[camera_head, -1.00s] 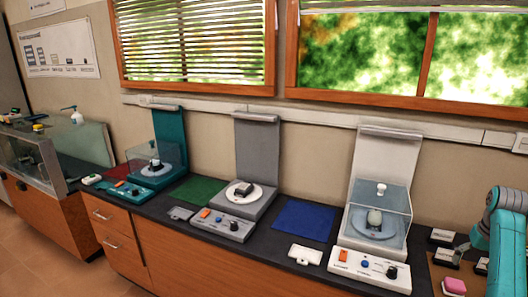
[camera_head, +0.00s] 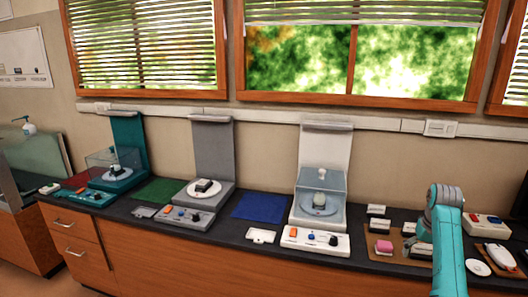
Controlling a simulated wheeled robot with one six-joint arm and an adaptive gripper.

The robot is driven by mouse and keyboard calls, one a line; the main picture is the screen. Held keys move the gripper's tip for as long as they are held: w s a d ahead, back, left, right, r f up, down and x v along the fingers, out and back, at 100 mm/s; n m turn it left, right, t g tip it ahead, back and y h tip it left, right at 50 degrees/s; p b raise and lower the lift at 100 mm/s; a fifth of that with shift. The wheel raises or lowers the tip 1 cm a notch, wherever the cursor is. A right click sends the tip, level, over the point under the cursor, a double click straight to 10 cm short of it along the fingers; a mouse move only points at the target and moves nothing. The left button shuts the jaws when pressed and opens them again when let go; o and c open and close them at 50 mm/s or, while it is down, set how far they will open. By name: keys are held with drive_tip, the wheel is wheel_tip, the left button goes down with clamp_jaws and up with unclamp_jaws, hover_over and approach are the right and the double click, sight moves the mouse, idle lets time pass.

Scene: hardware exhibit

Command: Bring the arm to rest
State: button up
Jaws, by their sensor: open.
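My teal arm (camera_head: 447,232) rises at the lower right of the head view, in front of the counter. My gripper (camera_head: 411,242) shows small and dark just left of the arm, over the brown board (camera_head: 384,248). It is partly hidden by the arm's links. Its jaws are open, and I see nothing held in them.
The dark counter (camera_head: 262,233) carries a teal station (camera_head: 108,178), a grey station (camera_head: 203,190) and a white station (camera_head: 317,205) with a clear cover. A white-and-red box (camera_head: 486,225) stands farther right.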

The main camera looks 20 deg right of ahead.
drive_tip(key=s+a+f+n+t+h, duration=0.1)
drive_tip(key=a+f, duration=0.7)
drive_tip(key=f, duration=0.3)
drive_tip(key=s+a+f+t, duration=0.1)
drive_tip(key=a+f+t, duration=0.1)
drive_tip(key=a+f, duration=0.7)
drive_tip(key=s+a+f+n+t, duration=0.2)
drive_tip(key=s+a+f+t, duration=0.1)
drive_tip(key=s+a+f, duration=1)
drive_tip(key=s+a+r+n+t, duration=0.1)
drive_tip(key=s+a+r+t, duration=0.1)
drive_tip(key=s+a+r, duration=0.5)
drive_tip(key=s+a+r+t, duration=0.2)
drive_tip(key=s+a, duration=0.4)
drive_tip(key=s, duration=0.5)
drive_tip(key=s+a+r+n+t+y, duration=0.1)
drive_tip(key=s+a+r, duration=0.1)
drive_tip(key=s+r, duration=0.4)
drive_tip(key=s+a+r+n+t, duration=0.1)
drive_tip(key=s+a+r+t, duration=0.1)
drive_tip(key=s+r, duration=0.5)
wheel_tip(320, 180, up, 5)
drive_tip(key=shift+a+r+t+y, duration=0.1)
drive_tip(key=shift+a+t+y, duration=0.05)
drive_tip(key=shift+t+y, duration=0.2)
